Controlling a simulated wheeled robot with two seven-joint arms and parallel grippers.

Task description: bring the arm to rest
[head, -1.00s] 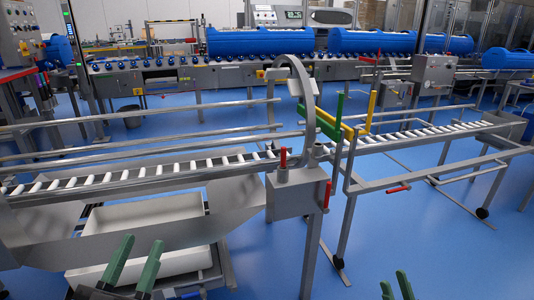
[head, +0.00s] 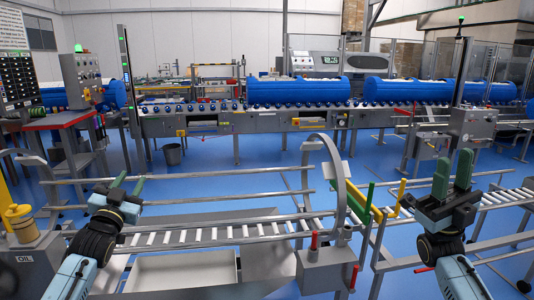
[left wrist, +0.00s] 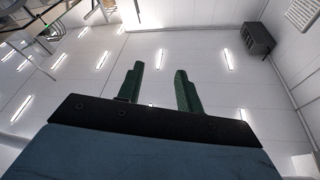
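My left gripper (head: 129,184) is raised at the left in the head view, above the near roller conveyor. Its two green fingers are apart with nothing between them. In the left wrist view the left gripper (left wrist: 160,85) points up toward the ceiling, its fingers apart and empty. My right gripper (head: 452,172) is raised at the right in the head view, fingers pointing up. A narrow gap shows between its green fingers and nothing is seen in it. Both grippers are clear of the conveyor.
The near roller conveyor (head: 200,236) runs across the front, with a steel arch (head: 338,170) and green and yellow guides beside it. A white tub (head: 185,272) sits below. An oil unit (head: 28,262) stands at the near left.

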